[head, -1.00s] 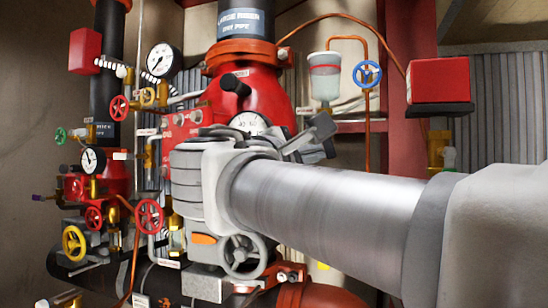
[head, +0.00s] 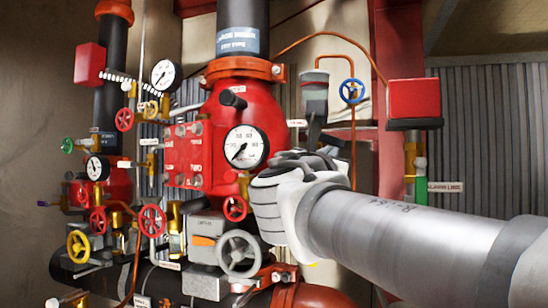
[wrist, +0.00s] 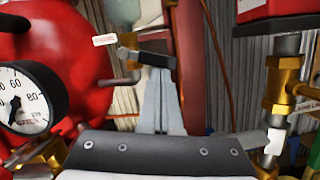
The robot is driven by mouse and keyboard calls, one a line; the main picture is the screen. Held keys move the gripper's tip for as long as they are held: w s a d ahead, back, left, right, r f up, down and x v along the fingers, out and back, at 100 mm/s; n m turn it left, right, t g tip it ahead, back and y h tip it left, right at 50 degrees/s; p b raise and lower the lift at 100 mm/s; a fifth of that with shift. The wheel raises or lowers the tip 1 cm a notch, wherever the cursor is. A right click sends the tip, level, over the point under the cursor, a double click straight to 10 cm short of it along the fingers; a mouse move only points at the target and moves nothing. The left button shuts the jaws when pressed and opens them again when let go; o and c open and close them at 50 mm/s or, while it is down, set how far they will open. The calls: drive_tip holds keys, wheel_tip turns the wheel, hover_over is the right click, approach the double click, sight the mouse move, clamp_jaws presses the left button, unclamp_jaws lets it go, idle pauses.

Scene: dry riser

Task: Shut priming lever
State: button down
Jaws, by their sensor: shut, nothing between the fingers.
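In the wrist view the clear cup (wrist: 122,12) is just left of the fingertips. A small brass valve (wrist: 130,58) sits under it, beside a white label (wrist: 105,39) with blurred text. The fingertips appear close to this valve; contact cannot be told.
The red riser body (head: 218,110) with a large gauge (head: 245,146) stands left of my arm. A blue handwheel (head: 352,91) and copper pipe are just right of the cup. A red box (head: 414,98) and a brass valve (wrist: 283,88) are farther right.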

drive_tip(key=shift+s+d+r+n+y, duration=0.1)
drive_tip(key=shift+d+r+n+y, duration=0.15)
drive_tip(key=shift+n, duration=0.35)
drive_tip(key=shift+s+d+r+n+y, duration=0.15)
drive_tip(key=shift+r+n+y, duration=0.15)
drive_tip(key=shift+n, duration=0.3)
drive_tip(key=shift+r, duration=0.15)
